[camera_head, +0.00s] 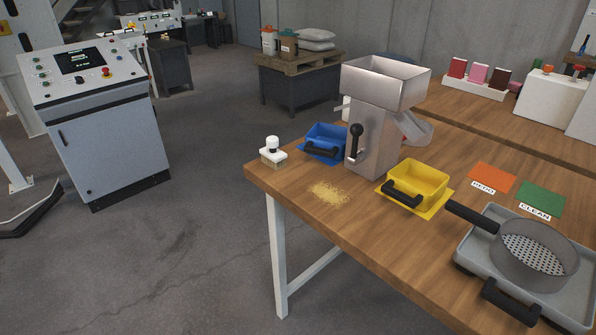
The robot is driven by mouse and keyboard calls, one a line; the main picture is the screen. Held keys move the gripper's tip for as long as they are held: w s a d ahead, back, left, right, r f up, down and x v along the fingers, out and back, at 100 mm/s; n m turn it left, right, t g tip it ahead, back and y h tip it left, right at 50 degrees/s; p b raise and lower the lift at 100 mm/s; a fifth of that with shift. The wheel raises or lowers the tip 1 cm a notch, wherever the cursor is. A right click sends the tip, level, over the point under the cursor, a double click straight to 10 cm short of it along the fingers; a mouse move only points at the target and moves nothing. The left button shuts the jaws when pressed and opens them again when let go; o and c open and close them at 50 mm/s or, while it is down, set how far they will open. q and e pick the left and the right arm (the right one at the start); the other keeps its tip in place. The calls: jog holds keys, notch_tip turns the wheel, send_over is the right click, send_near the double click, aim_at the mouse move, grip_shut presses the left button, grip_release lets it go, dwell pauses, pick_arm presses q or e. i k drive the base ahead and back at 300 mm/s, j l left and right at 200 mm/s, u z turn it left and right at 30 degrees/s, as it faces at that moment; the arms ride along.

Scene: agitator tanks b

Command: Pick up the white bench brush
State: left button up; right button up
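The white bench brush (272,152) stands at the near left corner of the wooden workbench (325,213). It has a round white knob on top, a white block body and pale bristles facing down on the wood. Nothing touches it. A patch of yellowish grains (329,193) lies on the bench just to its right and nearer the front edge. Neither of my grippers shows in the head view.
A blue bin (326,140) is right of the brush, beside a metal hopper machine (372,135). A yellow bin (417,184) and a grey tray with a sieve (535,255) are farther right. A control console (105,130) stands left; open floor lies between.

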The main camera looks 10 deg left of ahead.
aim_at(271, 155)
jog(key=j+z, duration=0.15)
jog(key=z, duration=0.6)
jog(key=j+z, duration=0.3)
jog(key=j, duration=0.15)
jog(key=k+j+z, duration=0.1)
jog(key=j+z, duration=0.25)
jog(key=j, duration=0.35)
jog(key=k+j+z, duration=0.1)
jog(key=j, duration=0.2)
jog(key=k+j+z, duration=0.1)
jog(key=j, duration=0.25)
